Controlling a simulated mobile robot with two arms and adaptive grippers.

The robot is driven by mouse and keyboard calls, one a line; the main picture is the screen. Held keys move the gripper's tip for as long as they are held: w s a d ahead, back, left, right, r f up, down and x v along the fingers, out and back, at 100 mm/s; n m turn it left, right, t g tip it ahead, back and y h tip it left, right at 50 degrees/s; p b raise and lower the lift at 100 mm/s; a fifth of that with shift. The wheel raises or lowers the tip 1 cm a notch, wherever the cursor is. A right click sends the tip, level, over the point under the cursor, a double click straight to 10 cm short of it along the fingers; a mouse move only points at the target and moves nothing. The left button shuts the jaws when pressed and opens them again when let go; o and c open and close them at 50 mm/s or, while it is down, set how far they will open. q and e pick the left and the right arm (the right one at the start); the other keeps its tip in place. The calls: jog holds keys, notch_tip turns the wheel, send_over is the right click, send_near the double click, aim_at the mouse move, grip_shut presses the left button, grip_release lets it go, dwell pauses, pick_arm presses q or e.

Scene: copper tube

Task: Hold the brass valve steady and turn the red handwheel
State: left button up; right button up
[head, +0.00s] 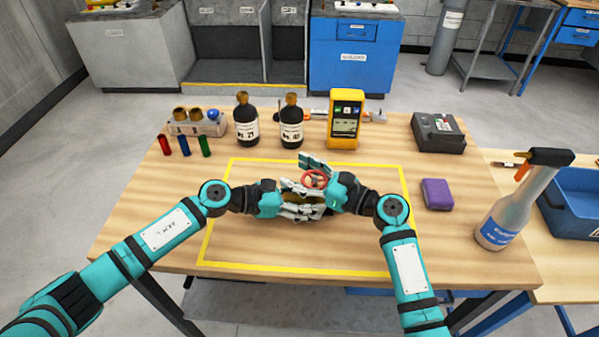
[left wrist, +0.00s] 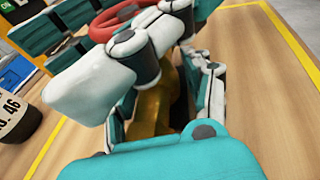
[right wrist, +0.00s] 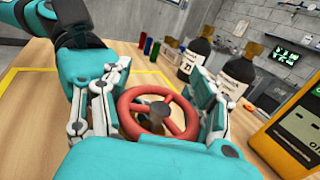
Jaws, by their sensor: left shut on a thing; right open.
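The red handwheel (right wrist: 158,112) sits on top of the brass valve, between the open fingers of my right gripper (right wrist: 160,100). In the head view the handwheel (head: 314,179) shows between my two hands, inside the yellow taped rectangle. My left gripper (head: 300,208) is lower and shut on the brass valve. The valve's brass body (left wrist: 155,105) shows between the left fingers in the left wrist view; most of it is hidden by both grippers. My right gripper's fingers are on either side of the wheel; I cannot tell whether they touch it.
Two dark bottles (head: 246,122) (head: 291,124) and a yellow meter (head: 345,120) stand behind the taped area (head: 290,269). The front of the taped area is clear.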

aim_at(298, 202)
grip_shut()
jog(key=shift+d+f, duration=0.1)
dwell(0.3)
jog(key=shift+n+g+y, duration=0.3)
jog(key=shift+g, duration=0.1)
jog(key=n+g, duration=0.2)
jog(key=g, duration=0.1)
jog(key=s+n+g+y, duration=0.1)
jog(key=g, duration=0.1)
jog(key=n+g, duration=0.2)
jog(key=g, duration=0.1)
jog(key=shift+s+a+n+g+y, duration=0.2)
jog(key=shift+s+n+g+y, duration=0.1)
jog(key=shift+s, duration=0.1)
jog(key=shift+s+d+n+g+h, duration=0.1)
jog(key=shift+s+n+g+h, duration=0.2)
jog(key=shift+n+g, duration=0.65)
jog(key=shift+s+d+n+g+h, duration=0.15)
jog(key=shift+n+g+h, duration=0.25)
jog(key=shift+g, duration=0.85)
jog(key=shift+s+a+n+g+h, duration=0.1)
jog(key=shift+s+n+g+h, duration=0.15)
jog(key=shift+n+g, duration=0.75)
jog(key=shift+s+g, duration=0.1)
jog(key=shift+g, duration=0.3)
jog(key=shift+o, duration=1.6)
grip_release()
